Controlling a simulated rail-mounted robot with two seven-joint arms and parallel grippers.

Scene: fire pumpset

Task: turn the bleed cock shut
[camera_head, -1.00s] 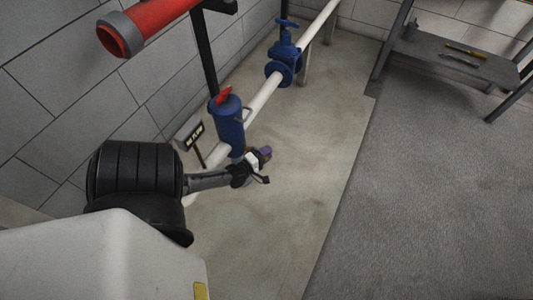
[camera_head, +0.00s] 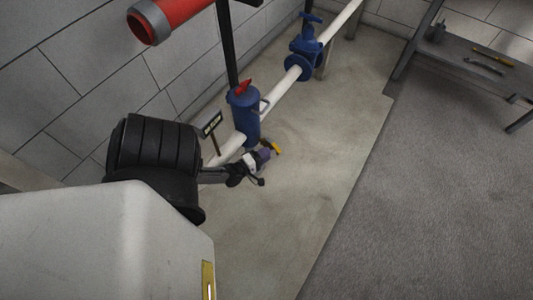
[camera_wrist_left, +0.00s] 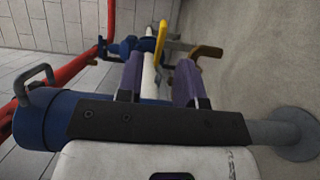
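The bleed cock's yellow handle (camera_head: 275,149) shows low beside the blue cylindrical body (camera_head: 243,115) on the white pipe. In the left wrist view the yellow handle (camera_wrist_left: 160,42) stands ahead of the fingers, roughly in line with the gap, with a brass-coloured bent piece (camera_wrist_left: 206,51) to its right. My left gripper (camera_head: 265,157) is close to the handle in the head view. In the left wrist view its two purple fingers (camera_wrist_left: 160,78) are apart with nothing gripped between them. Whether either finger touches the handle cannot be told. My right gripper is not in view.
A red lever (camera_head: 243,88) tops the blue body, with a small sign (camera_head: 212,123) beside it. A blue valve (camera_head: 303,50) sits farther along the white pipe. A red pipe (camera_head: 165,18) runs above. The floor to the right is clear up to a bench (camera_head: 480,60).

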